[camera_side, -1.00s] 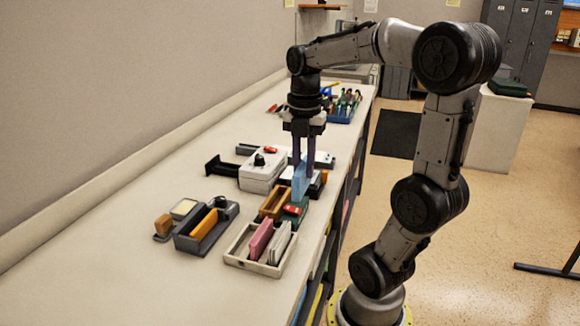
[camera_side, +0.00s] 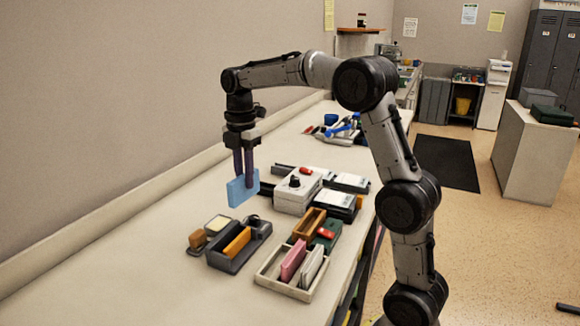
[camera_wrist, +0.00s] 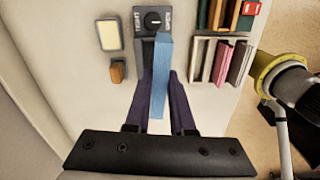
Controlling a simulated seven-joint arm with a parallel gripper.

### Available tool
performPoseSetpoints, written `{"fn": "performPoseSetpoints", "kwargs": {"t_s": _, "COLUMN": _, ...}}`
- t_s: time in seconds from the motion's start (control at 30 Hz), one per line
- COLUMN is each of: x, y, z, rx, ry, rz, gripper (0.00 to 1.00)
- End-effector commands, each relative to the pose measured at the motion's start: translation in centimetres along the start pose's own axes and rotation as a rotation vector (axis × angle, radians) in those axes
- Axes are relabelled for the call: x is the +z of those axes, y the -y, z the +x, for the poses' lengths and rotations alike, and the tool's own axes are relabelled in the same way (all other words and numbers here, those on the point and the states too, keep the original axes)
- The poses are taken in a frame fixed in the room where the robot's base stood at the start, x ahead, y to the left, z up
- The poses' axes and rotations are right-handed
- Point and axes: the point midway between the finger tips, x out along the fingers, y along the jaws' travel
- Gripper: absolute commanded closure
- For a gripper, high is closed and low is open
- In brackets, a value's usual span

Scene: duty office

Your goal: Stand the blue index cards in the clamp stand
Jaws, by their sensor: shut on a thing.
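The blue index cards (camera_side: 236,193) are a light-blue upright slab held between my gripper's purple fingers (camera_side: 244,180). They hang above the bench in the side view. The wrist view shows the cards (camera_wrist: 160,75) narrow edge toward the camera, with a finger on each side. A dark grey trough (camera_side: 228,262) with a black knob and an orange slab inside looks like the clamp stand. It lies below and nearer the side camera than the cards.
A cream tray (camera_side: 262,277) holding pink and white cards stands right of the trough. A wooden box (camera_side: 308,224) and a white box with a knob (camera_side: 297,196) stand behind. A yellowish pad (camera_side: 217,223) and brown block (camera_side: 197,240) lie left. The near-left bench is clear.

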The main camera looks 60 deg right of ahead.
Motion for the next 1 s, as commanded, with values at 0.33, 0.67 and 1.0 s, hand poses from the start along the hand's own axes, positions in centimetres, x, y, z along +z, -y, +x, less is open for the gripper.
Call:
{"fn": "performPoseSetpoints", "kwargs": {"t_s": 0.33, "x": -4.2, "y": -2.2, "z": 3.4, "rx": 0.001, "ry": 0.0, "rz": -0.103, "gripper": 1.0}}
{"fn": "performPoseSetpoints", "kwargs": {"t_s": 0.67, "x": -4.2, "y": -2.1, "z": 5.2, "rx": -0.002, "ry": 0.0, "rz": -0.104, "gripper": 1.0}}
{"fn": "performPoseSetpoints", "kwargs": {"t_s": 1.0, "x": -4.2, "y": -2.1, "z": 7.6, "rx": 0.0, "ry": 0.0, "rz": -0.104, "gripper": 1.0}}
